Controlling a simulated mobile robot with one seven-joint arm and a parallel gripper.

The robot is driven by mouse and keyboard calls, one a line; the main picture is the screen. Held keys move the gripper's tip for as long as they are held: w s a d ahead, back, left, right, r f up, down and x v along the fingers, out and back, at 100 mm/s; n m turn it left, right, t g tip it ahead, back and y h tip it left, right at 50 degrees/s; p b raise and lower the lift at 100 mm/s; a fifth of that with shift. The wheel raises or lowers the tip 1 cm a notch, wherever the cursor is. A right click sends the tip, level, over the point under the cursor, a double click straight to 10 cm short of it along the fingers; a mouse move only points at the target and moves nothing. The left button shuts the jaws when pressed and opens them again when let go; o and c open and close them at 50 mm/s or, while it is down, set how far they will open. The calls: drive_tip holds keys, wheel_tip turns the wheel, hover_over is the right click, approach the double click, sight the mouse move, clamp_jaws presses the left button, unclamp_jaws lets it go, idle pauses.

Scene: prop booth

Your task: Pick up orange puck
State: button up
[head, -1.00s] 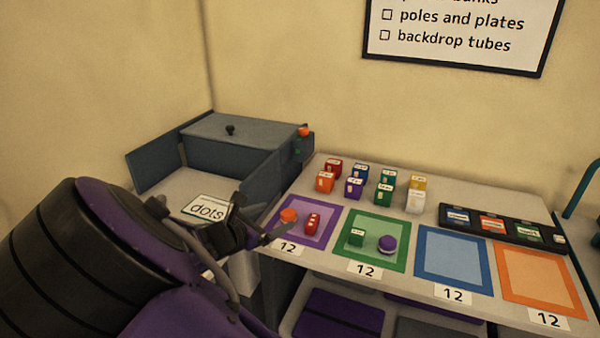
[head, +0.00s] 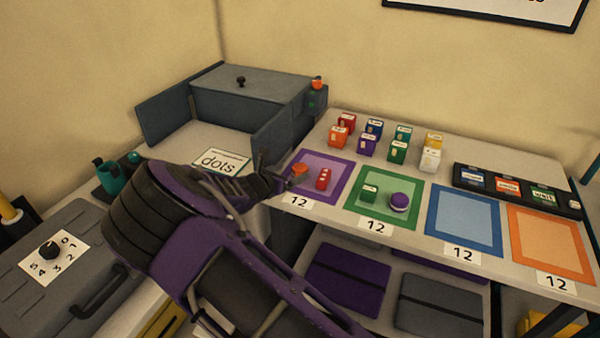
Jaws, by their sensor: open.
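The orange puck (head: 300,169) lies at the left side of the purple-bordered mat (head: 333,170) in the head view. My gripper (head: 284,176) is open and comes in from the left, low over the mat's left edge. Its fingertips are right beside the puck and partly cover its lower left side. I cannot tell whether they touch it.
Green (head: 385,218), blue (head: 430,232) and orange (head: 510,245) bordered mats lie to the right. Several coloured blocks stand behind. A black tray (head: 515,204) holds labelled cards at the back right. A grey box wall (head: 285,135) rises behind my gripper.

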sight(300, 167)
drive_tip(key=x, duration=0.5)
drive_tip(key=shift+w, duration=0.15)
drive_tip(key=shift+a, duration=0.1)
drive_tip(key=shift+c, duration=0.2)
clamp_jaws()
